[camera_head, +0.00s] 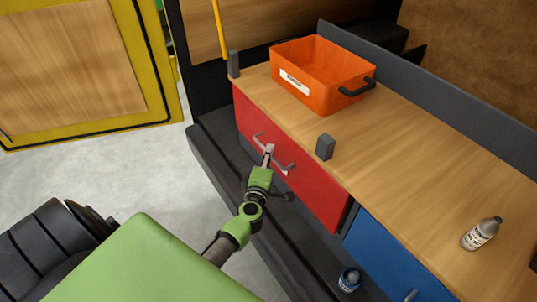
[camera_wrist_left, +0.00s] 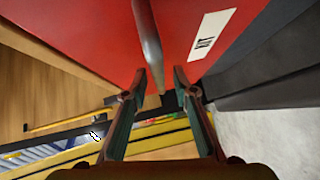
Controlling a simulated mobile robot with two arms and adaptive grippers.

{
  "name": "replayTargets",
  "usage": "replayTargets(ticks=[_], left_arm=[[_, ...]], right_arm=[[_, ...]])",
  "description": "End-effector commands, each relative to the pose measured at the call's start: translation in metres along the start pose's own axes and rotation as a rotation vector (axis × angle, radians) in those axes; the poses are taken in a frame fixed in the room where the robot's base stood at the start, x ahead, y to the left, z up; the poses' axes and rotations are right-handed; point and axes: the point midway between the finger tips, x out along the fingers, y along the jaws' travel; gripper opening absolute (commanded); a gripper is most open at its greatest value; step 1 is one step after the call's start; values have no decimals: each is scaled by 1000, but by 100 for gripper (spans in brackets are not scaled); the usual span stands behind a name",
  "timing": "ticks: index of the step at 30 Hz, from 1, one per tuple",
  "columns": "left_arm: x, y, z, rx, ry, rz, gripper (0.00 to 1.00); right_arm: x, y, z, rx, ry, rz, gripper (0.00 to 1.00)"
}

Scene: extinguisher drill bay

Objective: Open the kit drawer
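The kit drawer is the red front (camera_head: 315,190) under the wooden counter, with a grey bar handle (camera_head: 284,165) across it. It looks closed, level with the counter edge. In the left wrist view the red front (camera_wrist_left: 90,35) fills the top, with a white "KIT" label (camera_wrist_left: 212,33). My left gripper (camera_head: 268,152) is at the handle in the head view. In the left wrist view its two fingers (camera_wrist_left: 160,98) are apart, with the handle bar (camera_wrist_left: 147,35) running down toward the gap between them. Contact with the bar cannot be told. My right gripper is not in view.
An orange bin (camera_head: 320,75) and a white bottle (camera_head: 481,234) stand on the counter (camera_head: 410,140). A small grey block (camera_head: 325,147) sits at its front edge. A blue front (camera_head: 385,260) adjoins the red one.

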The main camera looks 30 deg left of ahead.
Motion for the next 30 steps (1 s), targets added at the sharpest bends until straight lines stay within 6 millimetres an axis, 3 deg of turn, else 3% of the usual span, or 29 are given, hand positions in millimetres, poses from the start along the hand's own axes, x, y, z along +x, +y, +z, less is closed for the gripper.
replayTargets(ticks=[4,13,16,30], left_arm=[[10,0,0,0,0,0,26],[12,0,0,0,0,0,26],[12,0,0,1,0,0,0],[4,-2,-7,3,1,-3,0]], right_arm=[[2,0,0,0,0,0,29],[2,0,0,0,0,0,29],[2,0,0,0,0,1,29],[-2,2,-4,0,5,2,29]])
